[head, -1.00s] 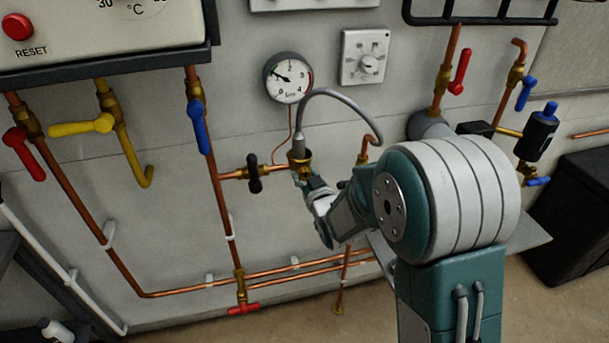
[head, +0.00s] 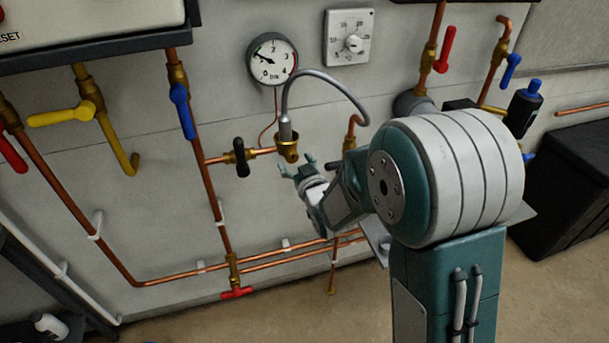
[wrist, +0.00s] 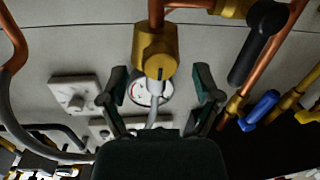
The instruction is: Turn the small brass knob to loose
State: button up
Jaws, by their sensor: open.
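The small brass knob (head: 288,148) is at the end of a short copper branch, below a grey hose. In the wrist view the knob (wrist: 155,52) is a brass cylinder with a dark mark near its edge. My gripper (head: 298,165) is open and empty, just below and right of the knob in the head view, with a visible gap. In the wrist view the open fingers of my gripper (wrist: 160,82) stand to either side, short of the knob. No loose or tight label is readable.
A black-handled valve (head: 240,157) sits on the same branch, close left of the knob. The grey hose (head: 325,75) arches above my gripper. A pressure gauge (head: 271,60) and a dial thermostat (head: 350,38) are on the wall above. Copper pipes (head: 270,262) run below.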

jog(key=v, duration=0.9)
jog(key=shift+s, duration=0.15)
jog(key=w+a+m, duration=0.1)
jog(key=w, duration=0.2)
jog(key=w+a+m+h, duration=0.1)
jog(key=w+a, duration=0.1)
jog(key=w, duration=0.2)
jog(key=w+a+t, duration=0.1)
jog(key=w, duration=0.2)
jog(key=shift+w+a+f+m+h, duration=0.15)
jog(key=shift+w+m+h, duration=0.15)
jog(key=shift+m, duration=0.1)
grip_shut()
